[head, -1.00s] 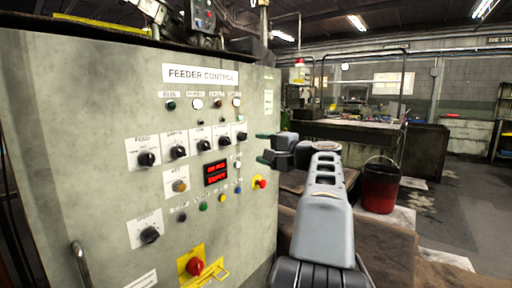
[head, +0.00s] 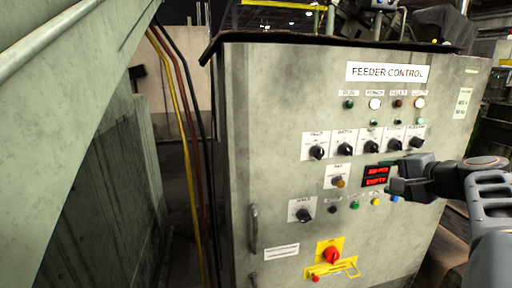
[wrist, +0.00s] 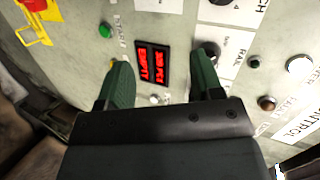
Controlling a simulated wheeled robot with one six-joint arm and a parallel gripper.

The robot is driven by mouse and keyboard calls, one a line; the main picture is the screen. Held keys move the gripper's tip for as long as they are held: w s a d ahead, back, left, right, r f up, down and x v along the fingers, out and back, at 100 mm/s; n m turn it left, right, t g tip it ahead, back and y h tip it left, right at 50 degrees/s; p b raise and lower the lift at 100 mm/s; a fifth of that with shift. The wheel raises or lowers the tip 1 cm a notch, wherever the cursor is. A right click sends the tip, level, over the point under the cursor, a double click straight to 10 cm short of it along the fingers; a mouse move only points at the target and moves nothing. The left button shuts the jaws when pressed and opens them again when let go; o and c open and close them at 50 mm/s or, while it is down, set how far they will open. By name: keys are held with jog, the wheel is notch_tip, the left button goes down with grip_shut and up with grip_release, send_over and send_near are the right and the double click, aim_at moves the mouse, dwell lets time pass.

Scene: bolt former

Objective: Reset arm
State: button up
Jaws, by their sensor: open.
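My gripper (head: 392,176) is in front of the feeder control panel (head: 275,95), at the right of the head view, with my arm reaching in from the right edge. In the wrist view its two green fingers (wrist: 160,82) are spread apart with nothing between them. The red-lit display (wrist: 152,65) shows between and beyond the fingers. The display also shows in the head view (head: 376,176), just left of my gripper. I cannot tell whether the fingertips touch the panel.
The panel carries several black knobs (head: 317,152), a green button (head: 355,205) and a red knob on a yellow plate (head: 331,254). Yellow and dark cables (head: 183,130) hang left of the cabinet. A pale green machine wall (head: 60,100) stands at far left.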

jog(key=s+a+n+g+h+p, duration=0.1)
jog(key=s+a+n+g+p, duration=0.2)
jog(key=a+p, duration=0.3)
jog(key=s+a+n+g+p, duration=0.3)
jog(key=a+p, duration=0.1)
jog(key=a, duration=0.4)
jog(key=s+a+f+n+g+h+p, duration=0.3)
jog(key=s+a+n+p, duration=0.1)
jog(key=s+n+p, duration=0.3)
jog(key=shift+s+h+p, duration=0.3)
jog(key=shift+s+p, duration=0.15)
jog(key=shift+s, duration=0.4)
jog(key=shift+r, duration=0.1)
